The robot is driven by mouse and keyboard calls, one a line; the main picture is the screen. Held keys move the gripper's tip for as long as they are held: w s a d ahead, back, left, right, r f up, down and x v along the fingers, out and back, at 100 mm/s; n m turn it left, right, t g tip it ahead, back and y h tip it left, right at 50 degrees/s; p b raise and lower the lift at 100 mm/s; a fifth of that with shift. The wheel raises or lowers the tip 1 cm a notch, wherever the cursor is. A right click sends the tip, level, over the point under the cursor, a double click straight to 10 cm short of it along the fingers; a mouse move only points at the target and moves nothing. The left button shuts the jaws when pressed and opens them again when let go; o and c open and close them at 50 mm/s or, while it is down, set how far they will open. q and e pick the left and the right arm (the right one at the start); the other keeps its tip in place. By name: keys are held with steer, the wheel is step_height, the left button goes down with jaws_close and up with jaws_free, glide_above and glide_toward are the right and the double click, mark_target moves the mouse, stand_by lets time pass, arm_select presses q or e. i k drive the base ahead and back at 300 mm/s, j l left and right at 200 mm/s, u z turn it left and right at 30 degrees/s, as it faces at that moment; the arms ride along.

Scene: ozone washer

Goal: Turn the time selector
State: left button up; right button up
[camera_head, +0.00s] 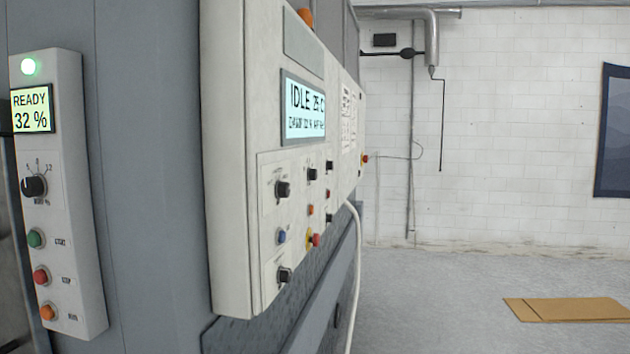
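A narrow white control box (66,200) is at the left. It carries a black rotary knob (34,186) with a small printed scale above it; the label below is too small to read surely. A larger white panel (230,160), seen at a steep angle, carries several black knobs, among them an upper left knob (283,189), an upper middle knob (312,174) and a lower knob (284,275). Their labels are unreadable, so I cannot tell which knob is the time selector. Neither of my grippers is in view.
The small box has a display (31,109) reading "READY 32 %", a lit green lamp and green, red and orange buttons. The large panel's display (304,109) reads "IDLE 25 C". A white hose (355,270) hangs beside it. Open floor lies right, with flat cardboard (567,309).

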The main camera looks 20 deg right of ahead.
mark_target(312, 175)
steer(key=i+l+u, duration=0.1)
steer(key=l, duration=0.65)
steer(key=i+l+u, duration=0.15)
steer(key=l, duration=0.6)
steer(key=i+l+u, duration=0.1)
steer(key=l, duration=0.7)
steer(key=i+l, duration=0.1)
steer(key=l, duration=0.65)
steer(key=i+l, duration=0.1)
steer(key=l, duration=0.65)
steer(key=i+l, duration=0.1)
steer(key=l, duration=0.65)
steer(key=i+l, duration=0.1)
steer(key=l, duration=0.65)
